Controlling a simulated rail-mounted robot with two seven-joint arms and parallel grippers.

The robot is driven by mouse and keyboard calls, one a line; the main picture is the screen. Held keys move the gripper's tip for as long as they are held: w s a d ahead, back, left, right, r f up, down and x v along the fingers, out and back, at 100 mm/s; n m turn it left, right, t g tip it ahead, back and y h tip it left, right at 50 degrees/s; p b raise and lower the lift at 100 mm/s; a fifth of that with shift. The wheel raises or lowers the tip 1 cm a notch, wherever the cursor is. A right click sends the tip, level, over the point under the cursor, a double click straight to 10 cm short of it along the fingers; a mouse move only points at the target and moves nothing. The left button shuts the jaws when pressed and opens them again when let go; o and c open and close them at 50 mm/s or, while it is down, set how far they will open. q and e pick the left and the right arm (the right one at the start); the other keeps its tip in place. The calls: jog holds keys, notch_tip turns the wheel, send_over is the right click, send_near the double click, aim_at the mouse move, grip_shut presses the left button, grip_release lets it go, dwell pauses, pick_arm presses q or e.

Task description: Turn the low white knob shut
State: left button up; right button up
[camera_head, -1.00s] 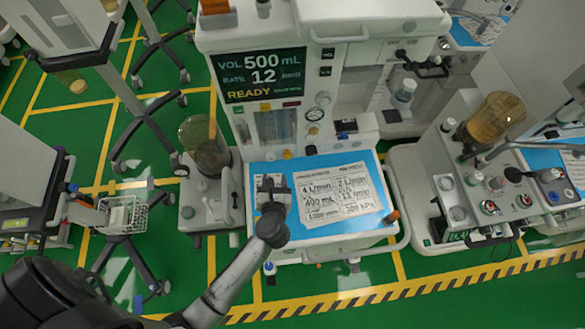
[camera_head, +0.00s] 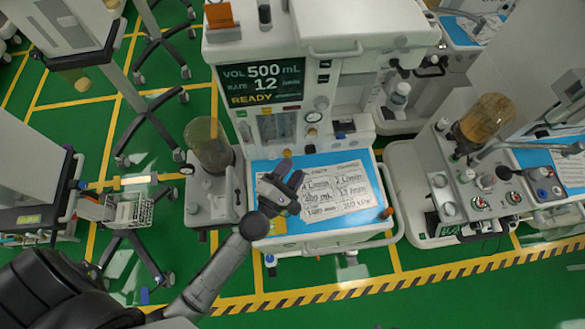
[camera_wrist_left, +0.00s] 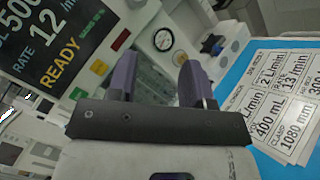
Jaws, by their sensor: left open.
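My left gripper (camera_head: 293,172) is open and empty above the blue worktop of the middle cart, in front of its control panel. In the left wrist view the two dark fingers of this gripper (camera_wrist_left: 155,72) stand apart, pointing at the panel. Small knobs sit low on the panel, but I cannot tell which is the low white knob; the fingers hide part of that area. My right gripper is not in view.
The middle cart's screen (camera_head: 260,83) reads READY. A printed sheet (camera_head: 340,190) lies on the blue worktop (camera_head: 270,226). A glass canister (camera_head: 208,146) stands left of the worktop, and another cart with an amber canister (camera_head: 487,120) is at the right.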

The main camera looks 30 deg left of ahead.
pick_arm(q)
jog(key=shift+s+d+r+m+h, duration=0.15)
jog(key=shift+d+r+m+h, duration=0.2)
jog(key=shift+m+h, duration=0.25)
dwell(0.3)
